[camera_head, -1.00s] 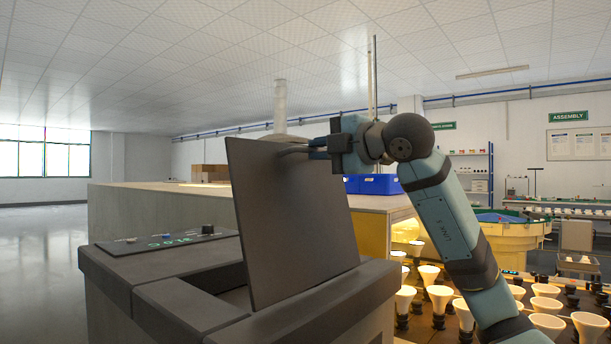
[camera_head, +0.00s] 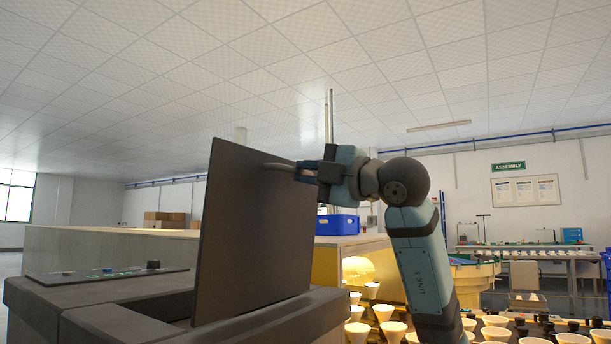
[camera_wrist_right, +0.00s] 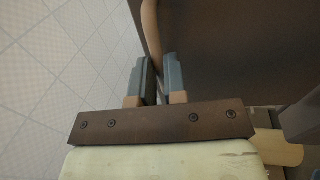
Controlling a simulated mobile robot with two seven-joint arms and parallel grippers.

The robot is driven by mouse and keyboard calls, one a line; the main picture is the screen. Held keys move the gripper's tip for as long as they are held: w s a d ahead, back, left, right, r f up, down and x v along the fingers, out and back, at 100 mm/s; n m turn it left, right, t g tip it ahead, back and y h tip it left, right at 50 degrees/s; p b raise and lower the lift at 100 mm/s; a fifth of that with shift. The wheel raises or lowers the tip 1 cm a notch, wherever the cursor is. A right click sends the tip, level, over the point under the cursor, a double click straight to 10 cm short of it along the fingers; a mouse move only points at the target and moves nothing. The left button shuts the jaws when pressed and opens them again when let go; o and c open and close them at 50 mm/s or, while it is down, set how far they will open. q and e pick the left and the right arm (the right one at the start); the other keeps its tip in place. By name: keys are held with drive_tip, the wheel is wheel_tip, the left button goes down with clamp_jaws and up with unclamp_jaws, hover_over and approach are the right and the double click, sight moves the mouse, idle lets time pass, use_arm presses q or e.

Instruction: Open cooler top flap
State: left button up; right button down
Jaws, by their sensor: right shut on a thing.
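The cooler top flap (camera_head: 255,235) is a dark flat panel that stands nearly upright above the grey cooler body (camera_head: 110,293), tilted slightly. A curved handle bar (camera_head: 280,167) sits near its upper edge. My right gripper (camera_head: 306,171) is at that handle, at the upper right of the flap, and is shut on it. In the right wrist view the two fingers (camera_wrist_right: 158,80) close around the handle (camera_wrist_right: 151,35), with the dark flap filling the right side. My left gripper is not in view.
A control panel (camera_head: 105,274) with small knobs lies on the cooler's left top. A wide counter (camera_head: 110,246) stands behind, with a blue crate (camera_head: 337,224) and cardboard boxes (camera_head: 165,220). Space above the flap is free.

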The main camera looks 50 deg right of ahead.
drive_tip(key=shift+f, duration=0.15)
drive_tip(key=c, duration=1.2)
unclamp_jaws()
drive_tip(key=shift+w, duration=0.2)
drive_tip(key=shift+o, duration=0.2)
drive_tip(key=shift+s, duration=0.1)
drive_tip(key=v, duration=1.3)
drive_tip(key=shift+s, duration=0.4)
